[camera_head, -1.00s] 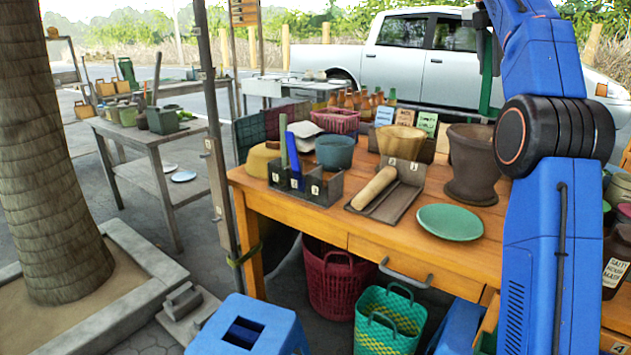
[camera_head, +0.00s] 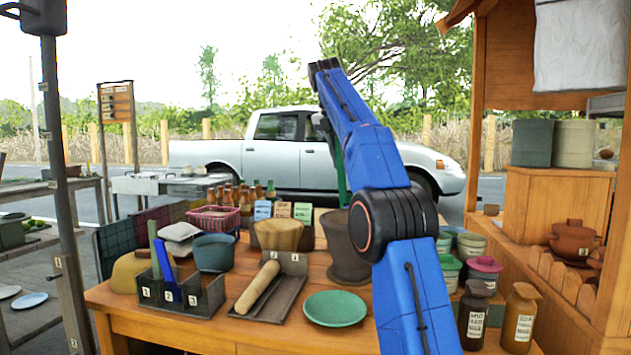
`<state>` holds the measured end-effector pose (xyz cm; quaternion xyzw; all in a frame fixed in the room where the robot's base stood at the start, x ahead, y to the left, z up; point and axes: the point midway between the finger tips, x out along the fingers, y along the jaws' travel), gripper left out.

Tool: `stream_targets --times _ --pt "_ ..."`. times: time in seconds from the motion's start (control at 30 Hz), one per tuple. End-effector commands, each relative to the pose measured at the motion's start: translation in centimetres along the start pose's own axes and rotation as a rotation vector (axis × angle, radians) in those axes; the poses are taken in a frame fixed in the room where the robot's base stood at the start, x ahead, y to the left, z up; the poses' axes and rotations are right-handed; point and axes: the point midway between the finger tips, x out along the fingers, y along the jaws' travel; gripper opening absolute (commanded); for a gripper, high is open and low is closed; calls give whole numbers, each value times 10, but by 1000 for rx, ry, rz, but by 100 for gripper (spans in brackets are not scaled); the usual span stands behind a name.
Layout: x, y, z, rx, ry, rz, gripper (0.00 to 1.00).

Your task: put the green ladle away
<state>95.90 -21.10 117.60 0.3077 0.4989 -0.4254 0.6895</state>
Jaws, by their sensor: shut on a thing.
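A long green handle-like piece (camera_head: 341,170), which looks like the green ladle, hangs upright behind my blue arm, above the back of the wooden table (camera_head: 250,349). My gripper (camera_head: 321,122) shows only as a dark bit beside the arm at its top, and it is shut on this green piece. The lower end is hidden behind the dark mortar (camera_head: 347,240) and the arm. A dark holder (camera_head: 205,298) with numbered slots stands at the table's left front. A green stick (camera_head: 154,245) and a blue stick (camera_head: 165,272) stand in it.
A tray (camera_head: 285,298) with a rolling pin (camera_head: 258,287) lies right of the holder. A green plate (camera_head: 335,308) is at the front. Bottles (camera_head: 245,195) and cards stand behind. Jars (camera_head: 474,314) crowd the right side. A pole (camera_head: 62,190) rises at left.

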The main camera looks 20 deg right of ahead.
Motion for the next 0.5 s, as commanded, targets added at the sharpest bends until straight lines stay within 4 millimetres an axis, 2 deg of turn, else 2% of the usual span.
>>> stream_targets --times 0.17,0.5 --pt "-6 32 -42 -59 0 18 0" --pt "-18 98 -159 -202 -2 65 0"
